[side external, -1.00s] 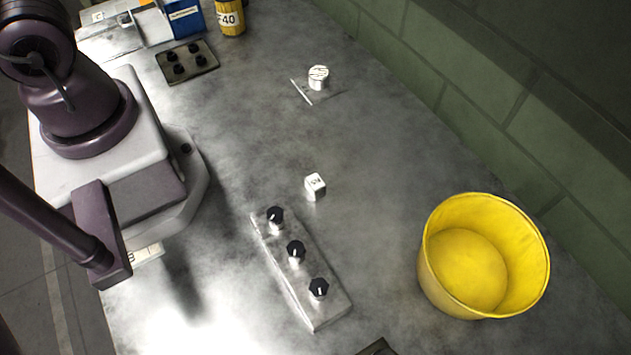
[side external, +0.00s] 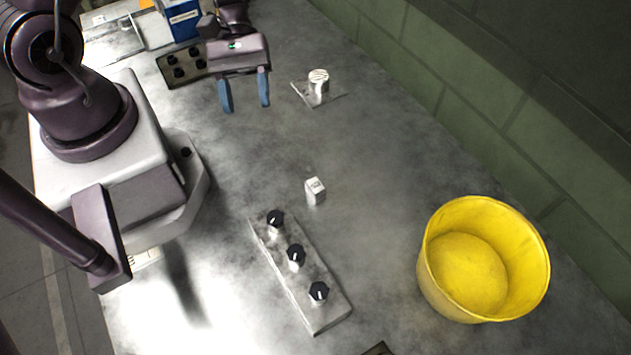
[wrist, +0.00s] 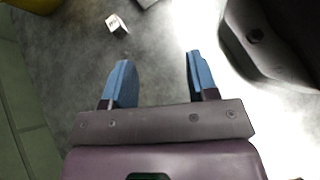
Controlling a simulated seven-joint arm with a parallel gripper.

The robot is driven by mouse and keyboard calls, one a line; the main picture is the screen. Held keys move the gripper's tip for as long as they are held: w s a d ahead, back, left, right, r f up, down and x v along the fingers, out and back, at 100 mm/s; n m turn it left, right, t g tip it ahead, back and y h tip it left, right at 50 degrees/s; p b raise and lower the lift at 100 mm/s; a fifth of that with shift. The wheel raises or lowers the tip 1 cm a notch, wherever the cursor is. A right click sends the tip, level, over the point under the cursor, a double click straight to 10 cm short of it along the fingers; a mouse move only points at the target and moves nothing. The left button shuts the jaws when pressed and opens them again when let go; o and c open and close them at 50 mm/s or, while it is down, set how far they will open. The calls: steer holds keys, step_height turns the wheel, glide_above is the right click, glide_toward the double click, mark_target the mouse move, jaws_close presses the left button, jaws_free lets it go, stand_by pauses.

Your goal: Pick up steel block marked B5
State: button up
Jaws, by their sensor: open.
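A small pale block (side external: 315,191) stands on the grey metal table, in the middle of the side view. In the wrist view the same block (wrist: 117,25) lies beyond my left finger, near the top edge. My gripper (side external: 245,95) is open and empty, with blue fingers, above the back of the table and well apart from the block. In the wrist view my gripper (wrist: 158,75) also has nothing between its fingers.
A plate with three black knobs (side external: 305,285) lies just in front of the block. A yellow bucket (side external: 485,258) stands at the right. A dark plate with black knobs (side external: 172,77) is behind my gripper. Table between gripper and block is clear.

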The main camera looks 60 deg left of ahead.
mark_target(316, 190)
steer(key=f+n, duration=0.1)
steer(key=d+f+n+t+h, duration=0.1)
steer(key=f+n+h, duration=0.1)
steer(key=f, duration=0.1)
steer(key=shift+w+d+n+t, duration=0.2)
steer(key=shift+w+n+t, duration=0.1)
steer(key=shift+w+t, duration=0.1)
steer(key=w+t, duration=0.1)
steer(key=w+n+h, duration=0.1)
steer(key=shift+w+d+f+n+t, duration=0.15)
steer(key=shift+w+n+t, duration=0.15)
steer(key=shift+t, duration=0.1)
steer(key=shift+w+d, duration=0.15)
steer(key=shift+d, duration=0.1)
steer(key=x, duration=1.2)
steer(key=shift+w+d, duration=0.25)
steer(key=shift+d, duration=0.05)
jaws_close()
